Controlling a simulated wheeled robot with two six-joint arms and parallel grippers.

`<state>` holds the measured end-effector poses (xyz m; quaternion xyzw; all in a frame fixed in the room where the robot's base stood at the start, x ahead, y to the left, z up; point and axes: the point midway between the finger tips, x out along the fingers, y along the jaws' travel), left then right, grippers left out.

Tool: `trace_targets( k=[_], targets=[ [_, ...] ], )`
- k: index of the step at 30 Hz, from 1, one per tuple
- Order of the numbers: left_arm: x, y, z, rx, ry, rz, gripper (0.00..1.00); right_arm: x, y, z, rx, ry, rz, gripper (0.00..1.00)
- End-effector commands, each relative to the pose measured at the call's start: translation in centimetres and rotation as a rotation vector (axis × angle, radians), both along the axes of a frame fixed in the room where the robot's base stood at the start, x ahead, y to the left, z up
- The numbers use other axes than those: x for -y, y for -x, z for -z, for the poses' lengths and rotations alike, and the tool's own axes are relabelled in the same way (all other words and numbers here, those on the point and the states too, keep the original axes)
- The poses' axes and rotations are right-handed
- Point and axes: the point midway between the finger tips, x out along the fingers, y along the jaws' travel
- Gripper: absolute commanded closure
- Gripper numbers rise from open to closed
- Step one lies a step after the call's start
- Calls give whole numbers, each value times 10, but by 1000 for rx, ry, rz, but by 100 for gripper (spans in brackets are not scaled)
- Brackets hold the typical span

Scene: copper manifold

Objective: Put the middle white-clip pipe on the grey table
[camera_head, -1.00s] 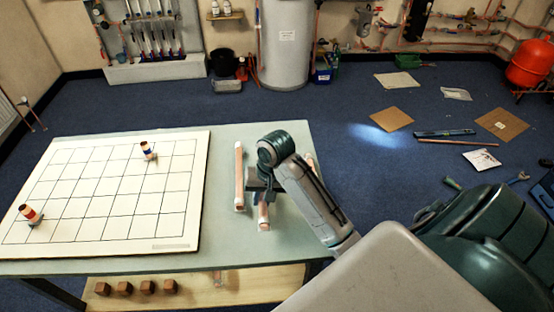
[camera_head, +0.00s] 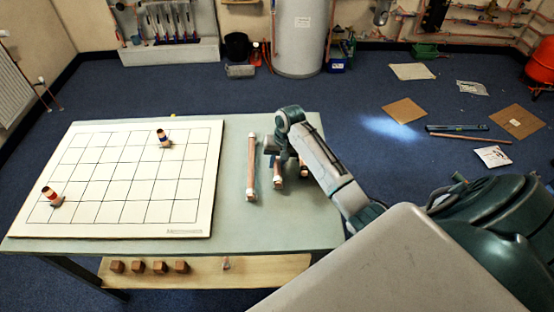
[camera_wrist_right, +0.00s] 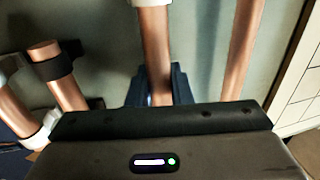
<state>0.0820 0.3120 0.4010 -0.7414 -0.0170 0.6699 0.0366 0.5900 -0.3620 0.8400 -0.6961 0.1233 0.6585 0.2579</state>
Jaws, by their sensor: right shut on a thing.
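My right gripper (camera_head: 270,148) is shut on the middle pipe (camera_head: 278,172), a copper pipe with a white clip at its near end. The right wrist view shows the blue fingers (camera_wrist_right: 158,85) around this pipe (camera_wrist_right: 154,45), with a white clip at the top edge. I cannot tell how far it is above the grey table (camera_head: 232,215). A longer copper pipe (camera_head: 251,165) with white ends lies to its left, apart from it. Another pipe (camera_head: 304,170) is at its right, partly hidden by my arm. My left gripper is not in view.
Several brown blocks (camera_head: 138,267) sit on the shelf below. Bare tabletop shows in front of the pipes. In the wrist view, a black-banded pipe (camera_wrist_right: 47,55) is at left.

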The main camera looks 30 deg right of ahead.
Motion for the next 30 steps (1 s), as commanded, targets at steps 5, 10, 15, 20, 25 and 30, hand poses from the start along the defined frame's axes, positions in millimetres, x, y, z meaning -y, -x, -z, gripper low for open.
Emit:
trace_targets(
  k=[5, 10, 15, 20, 25, 30],
  targets=[
    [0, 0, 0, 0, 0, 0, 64, 0, 0, 1, 1, 1, -1, 100],
    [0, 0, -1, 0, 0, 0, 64, 0, 0, 3, 0, 0, 0, 100],
    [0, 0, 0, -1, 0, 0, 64, 0, 0, 3, 1, 1, 0, 59],
    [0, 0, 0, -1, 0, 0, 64, 0, 0, 3, 1, 1, 0, 59],
    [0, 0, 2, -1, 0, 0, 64, 1, 0, -3, 3, 2, 1, 59],
    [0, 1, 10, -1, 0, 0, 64, 7, 2, -30, 6, 4, 0, 59]
  ],
)
